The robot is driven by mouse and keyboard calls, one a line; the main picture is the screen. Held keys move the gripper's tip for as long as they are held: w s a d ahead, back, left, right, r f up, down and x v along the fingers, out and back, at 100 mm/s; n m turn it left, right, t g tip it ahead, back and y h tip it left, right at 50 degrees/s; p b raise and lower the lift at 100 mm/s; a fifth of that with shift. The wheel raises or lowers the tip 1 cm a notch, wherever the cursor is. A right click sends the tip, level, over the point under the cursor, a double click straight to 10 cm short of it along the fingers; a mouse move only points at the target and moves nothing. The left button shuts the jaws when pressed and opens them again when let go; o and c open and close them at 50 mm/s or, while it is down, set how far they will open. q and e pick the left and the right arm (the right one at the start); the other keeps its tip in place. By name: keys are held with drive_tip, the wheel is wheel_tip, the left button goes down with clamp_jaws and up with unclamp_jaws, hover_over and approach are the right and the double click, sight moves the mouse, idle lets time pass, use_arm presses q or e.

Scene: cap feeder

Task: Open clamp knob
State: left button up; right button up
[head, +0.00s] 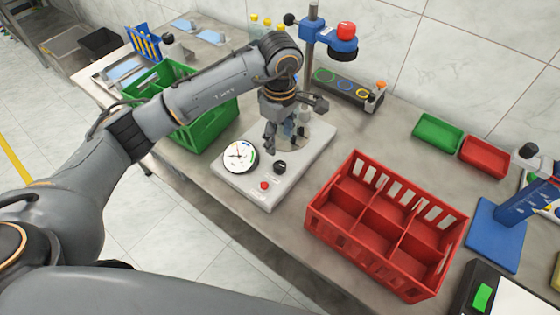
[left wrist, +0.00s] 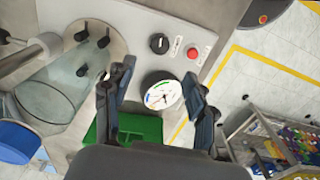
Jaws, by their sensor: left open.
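The white feeder base (head: 318,158) stands on the bench and carries a round dial gauge (head: 240,156), a black knob (head: 280,167) and a red button (head: 264,185). The black knob, likely the clamp knob, also shows in the left wrist view (left wrist: 159,43), beyond my fingertips and near the red button (left wrist: 192,53). My left gripper (head: 284,140) is open, pointing down above the base behind the knob, and seems empty. In the left wrist view its fingers (left wrist: 157,76) are spread, with the gauge (left wrist: 163,95) seen between them. My right gripper is out of view.
A clear cylinder (left wrist: 52,88) with dark pegs near it stands on the base close to the gripper. A green crate (head: 210,127) is left of the base and a red divided crate (head: 385,225) right of it. A post with a blue and red head (head: 342,42) rises behind.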

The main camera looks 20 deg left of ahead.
sight(280, 165)
use_arm(q)
wheel_tip(280, 165, down, 11)
drive_tip(key=shift+f+p, duration=0.1)
drive_tip(key=shift+p, duration=0.9)
drive_tip(key=c, duration=1.2)
